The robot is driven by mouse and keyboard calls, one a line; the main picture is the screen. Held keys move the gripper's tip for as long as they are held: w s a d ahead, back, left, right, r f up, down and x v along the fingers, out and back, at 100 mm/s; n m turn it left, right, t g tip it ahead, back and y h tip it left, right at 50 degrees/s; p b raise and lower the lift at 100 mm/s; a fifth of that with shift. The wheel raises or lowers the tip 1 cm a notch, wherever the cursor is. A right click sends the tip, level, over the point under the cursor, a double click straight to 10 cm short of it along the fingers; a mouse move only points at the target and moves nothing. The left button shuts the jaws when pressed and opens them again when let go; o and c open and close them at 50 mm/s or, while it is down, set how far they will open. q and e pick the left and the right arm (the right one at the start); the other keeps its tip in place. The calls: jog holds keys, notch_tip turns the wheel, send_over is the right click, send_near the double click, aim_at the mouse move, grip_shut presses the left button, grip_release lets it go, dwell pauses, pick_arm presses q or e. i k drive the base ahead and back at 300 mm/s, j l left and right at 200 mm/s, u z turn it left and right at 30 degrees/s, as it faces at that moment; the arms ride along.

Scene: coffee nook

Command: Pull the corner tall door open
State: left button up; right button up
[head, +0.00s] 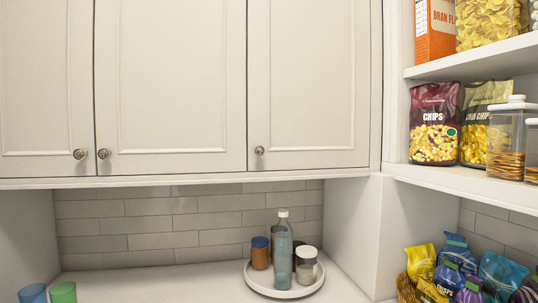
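Three tall pale panelled cabinet doors hang above the counter in the head view, and all are shut. The right door (310,75) is the one closest to the corner with the open shelves. Its round metal knob (259,150) is at its lower left. The middle door (172,75) has a knob (103,153) at its lower left, and the left door (45,75) has a knob (80,154) at its lower right. I cannot tell for certain which is the corner tall door. The door tops are cut off by the frame. Neither of my grippers is in view.
A round white tray (253,283) with a bottle (280,255) and jars stands on the counter below. Two cups, blue (33,294) and green (63,293), stand at left. Open shelves (475,61) with food packages and a snack basket (408,290) are at right.

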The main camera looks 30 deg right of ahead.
aim_at(308, 62)
jog(key=z, duration=1.25)
